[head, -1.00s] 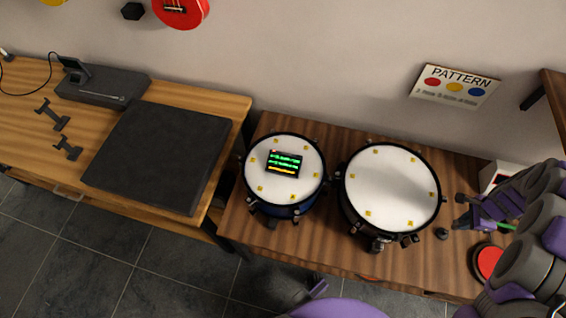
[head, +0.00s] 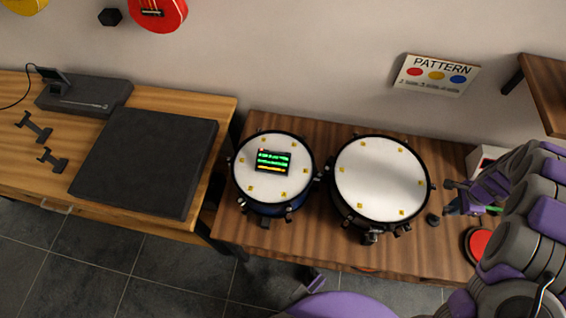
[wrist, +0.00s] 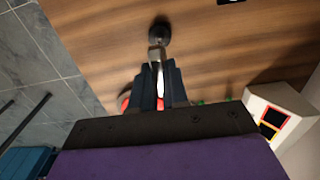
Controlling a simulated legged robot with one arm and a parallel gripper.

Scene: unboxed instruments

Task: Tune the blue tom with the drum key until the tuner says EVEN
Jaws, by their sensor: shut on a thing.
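The blue tom (head: 270,208) stands on the brown wooden table in the head view, left of the other drum. Its white head (head: 262,184) has yellow marks around the rim. The tuner (head: 272,161) lies on that head and shows green bars above an orange one; I cannot read any word on it. My gripper (head: 453,197) is at the right of the table, well away from the tom. In the wrist view my gripper (wrist: 161,84) is shut on a silver piece, apparently the drum key (wrist: 156,58). A dark round base (wrist: 159,32) shows just beyond it.
A second drum (head: 381,180) stands between the tom and my gripper. A red round button (head: 480,243) and a white box (wrist: 278,110) are near my arm. A PATTERN sign (head: 437,75) hangs on the wall. A wooden shelf (head: 545,90) juts out at upper right.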

